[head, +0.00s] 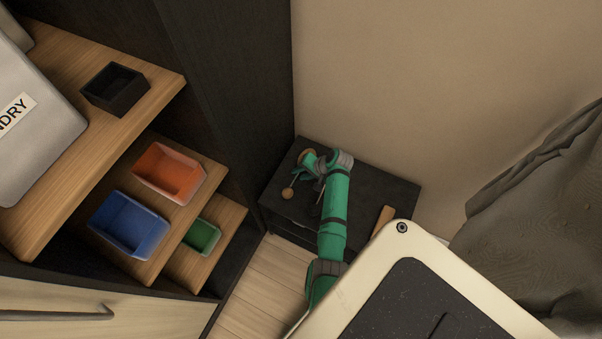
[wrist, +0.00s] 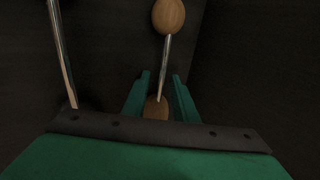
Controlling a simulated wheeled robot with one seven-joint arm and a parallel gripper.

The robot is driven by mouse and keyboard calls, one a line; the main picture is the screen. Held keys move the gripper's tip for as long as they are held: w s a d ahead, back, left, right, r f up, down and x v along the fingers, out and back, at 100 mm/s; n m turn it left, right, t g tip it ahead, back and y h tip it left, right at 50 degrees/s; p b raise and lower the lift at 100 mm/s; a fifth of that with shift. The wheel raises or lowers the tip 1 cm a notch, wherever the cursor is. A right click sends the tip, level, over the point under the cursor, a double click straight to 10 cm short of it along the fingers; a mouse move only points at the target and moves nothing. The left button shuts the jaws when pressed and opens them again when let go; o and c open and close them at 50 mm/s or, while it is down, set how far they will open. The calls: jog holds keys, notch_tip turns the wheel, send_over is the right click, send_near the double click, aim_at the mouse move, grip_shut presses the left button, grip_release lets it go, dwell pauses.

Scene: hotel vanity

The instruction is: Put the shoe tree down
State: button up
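My gripper (wrist: 161,75) is over the dark bench, pointing down at it, with its two green fingers apart. In the wrist view a shoe tree shows as a wooden knob (wrist: 168,15) joined by a thin metal rod to a smaller wooden end. That end (wrist: 156,109) lies between the fingers in the picture, partly hidden by the gripper's base. I cannot tell whether the fingers touch it. In the head view, a round wooden piece (head: 288,193) shows left of my gripper (head: 312,170), and another wooden part (head: 306,156) shows behind it.
The dark bench (head: 385,185) stands in the corner by the wall, with a wooden-ended item (head: 383,219) near its front right. A second metal rod (wrist: 62,55) shows in the wrist view. Left are shelves with orange (head: 169,173), blue (head: 129,223) and green (head: 201,236) bins.

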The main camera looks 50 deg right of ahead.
jog(key=v, duration=1.2)
jog(key=n+h, duration=0.2)
send_near(287, 197)
jog(key=x, duration=0.4)
jog(key=shift+w+f, duration=0.15)
jog(key=shift+f, duration=0.05)
jog(key=s+a+n+t+h, duration=0.1)
jog(key=s+a+n+h, duration=0.3)
jog(key=a, duration=1)
jog(key=s+a+r+n+t+y, duration=0.1)
jog(key=s+a+r+n+t, duration=0.1)
jog(key=s+a+r, duration=0.3)
jog(key=s+a+r+n+t+y, duration=0.1)
jog(key=s+a+r+n+t, duration=0.2)
jog(key=r, duration=1.1)
jog(key=s+a+r+n+t+y, duration=0.2)
jog(key=s+a+r+n, duration=0.1)
jog(key=s+a+r, duration=0.5)
notch_tip(287, 197, up, 2)
jog(key=shift+s+a+r+n+t, duration=0.1)
jog(key=shift+s+a+n+t, duration=0.1)
jog(key=shift+n+t, duration=0.2)
